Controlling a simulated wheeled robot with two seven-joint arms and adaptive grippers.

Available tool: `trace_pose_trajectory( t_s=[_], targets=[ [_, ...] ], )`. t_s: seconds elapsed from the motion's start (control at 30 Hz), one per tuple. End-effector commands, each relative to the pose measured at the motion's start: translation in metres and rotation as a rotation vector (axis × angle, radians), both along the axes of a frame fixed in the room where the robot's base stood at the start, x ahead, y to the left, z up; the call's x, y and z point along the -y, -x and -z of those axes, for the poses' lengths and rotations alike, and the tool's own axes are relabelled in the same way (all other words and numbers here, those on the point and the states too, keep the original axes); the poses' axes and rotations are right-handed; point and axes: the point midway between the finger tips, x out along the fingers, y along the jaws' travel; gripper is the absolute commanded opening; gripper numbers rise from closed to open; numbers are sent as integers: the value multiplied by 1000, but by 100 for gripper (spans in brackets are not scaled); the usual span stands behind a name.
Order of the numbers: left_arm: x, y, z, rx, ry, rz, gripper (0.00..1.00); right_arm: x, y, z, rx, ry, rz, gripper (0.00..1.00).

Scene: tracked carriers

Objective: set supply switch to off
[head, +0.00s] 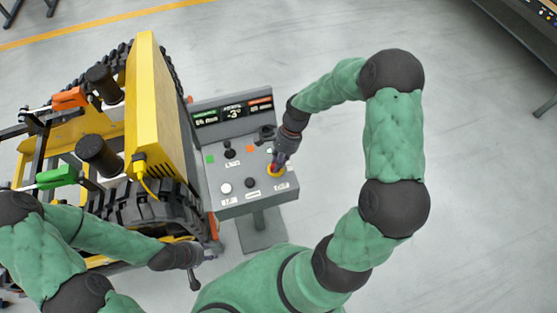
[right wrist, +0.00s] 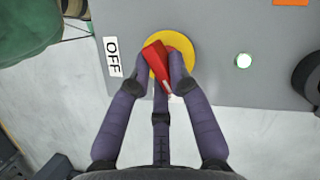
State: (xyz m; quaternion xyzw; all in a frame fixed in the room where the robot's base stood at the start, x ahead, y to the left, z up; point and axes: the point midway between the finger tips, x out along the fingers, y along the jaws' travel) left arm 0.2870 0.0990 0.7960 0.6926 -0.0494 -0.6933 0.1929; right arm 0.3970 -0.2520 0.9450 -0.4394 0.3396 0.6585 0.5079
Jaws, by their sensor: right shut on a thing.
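The supply switch is a red handle (right wrist: 157,60) on a yellow round plate (right wrist: 182,45), fixed to a grey control panel (right wrist: 240,82). In the right wrist view an OFF label (right wrist: 112,57) is left of the plate. The red handle points mostly along the picture's vertical, tilted, and its lower end is between my fingers. My right gripper (right wrist: 162,84) is shut on it. In the head view my right gripper (head: 277,163) covers much of the yellow plate. My left gripper (head: 199,266) is low at the left, with spread fingers, apart from the panel.
The panel also holds a black knob (head: 229,152), a white button (head: 226,188), another black knob (head: 250,182) and a lit display (head: 232,112). A yellow tracked carrier (head: 155,100) stands close on the left. The floor right of the panel is clear.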

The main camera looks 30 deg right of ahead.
Motion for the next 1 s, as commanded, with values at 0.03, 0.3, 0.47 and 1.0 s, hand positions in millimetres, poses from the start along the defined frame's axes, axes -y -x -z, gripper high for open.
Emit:
trace_pose_trajectory(
  t_s=[0.03,0.3,0.47,1.0],
  targets=[
    [0,0,-4,0,0,0,40,0,-1,-2,-1,-1,-47,0],
    [0,0,-13,0,0,0,40,0,-4,-1,1,1,-304,0],
    [0,0,-17,0,0,0,40,0,-5,-1,1,0,-457,0],
    [0,0,-23,0,0,0,40,-2,-9,0,1,0,-914,0]
  ],
)
